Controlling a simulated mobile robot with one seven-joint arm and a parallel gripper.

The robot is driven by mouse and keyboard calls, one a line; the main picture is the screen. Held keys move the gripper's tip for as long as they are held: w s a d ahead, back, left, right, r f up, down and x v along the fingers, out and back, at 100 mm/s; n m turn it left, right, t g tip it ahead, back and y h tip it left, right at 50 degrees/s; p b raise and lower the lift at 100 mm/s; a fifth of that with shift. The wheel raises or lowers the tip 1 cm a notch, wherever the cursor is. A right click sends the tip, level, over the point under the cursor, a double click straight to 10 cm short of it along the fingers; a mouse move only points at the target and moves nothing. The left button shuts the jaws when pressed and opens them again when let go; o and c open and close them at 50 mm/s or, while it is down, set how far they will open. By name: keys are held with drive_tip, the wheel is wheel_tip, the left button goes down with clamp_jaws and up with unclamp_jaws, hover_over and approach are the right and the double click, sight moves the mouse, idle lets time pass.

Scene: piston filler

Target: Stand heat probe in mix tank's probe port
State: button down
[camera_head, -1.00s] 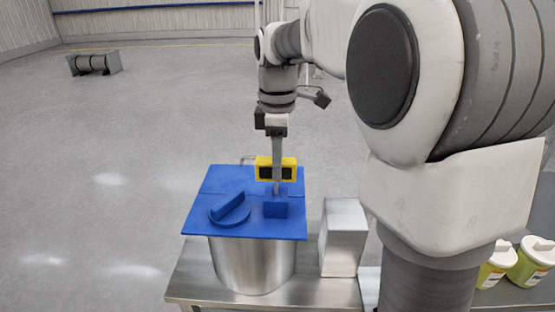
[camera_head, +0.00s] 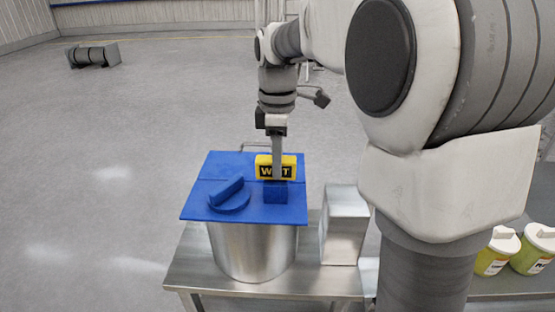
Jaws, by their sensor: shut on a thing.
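The mix tank is a steel pot (camera_head: 252,250) on a steel table, topped by a blue lid (camera_head: 215,170). A small blue block on the lid, seemingly the probe port (camera_head: 275,196), stands at the right of a raised blue handle (camera_head: 228,193). The heat probe appears to be the yellow head with dark lettered panel (camera_head: 289,168), standing upright against the top of the block. No stem shows below it; its lower part is hidden. My gripper (camera_head: 277,172) points straight down, shut on the yellow head, a grey finger crossing its front.
A steel box (camera_head: 344,230) stands just right of the tank on the table (camera_head: 215,280). Two green-and-white tubs (camera_head: 498,252) sit at the far right. A bent pipe (camera_head: 262,144) shows behind the lid.

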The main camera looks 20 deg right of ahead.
drive_tip(key=shift+c, duration=2.2)
unclamp_jaws()
wheel_tip(320, 180, up, 18)
drive_tip(key=p, duration=0.3)
drive_tip(key=shift+f, duration=0.25)
drive_tip(key=shift+s, duration=0.1)
drive_tip(key=s+f+m+t, duration=0.2)
drive_tip(key=s+f+m, duration=0.4)
drive_tip(key=s, duration=0.4)
drive_tip(key=s+f+m+t, duration=0.3)
drive_tip(key=s+f+m, duration=0.3)
drive_tip(key=s+m, duration=0.2)
drive_tip(key=shift+s+a+f, duration=0.15)
drive_tip(key=shift+s+f, duration=0.15)
drive_tip(key=shift+s, duration=0.55)
drive_tip(key=shift+s+f+t, duration=0.25)
drive_tip(key=shift+f+t, duration=0.05)
drive_tip(key=shift+f, duration=0.15)
drive_tip(key=c, duration=0.4)
drive_tip(key=shift+o, duration=0.2)
drive_tip(key=shift+a, duration=0.15)
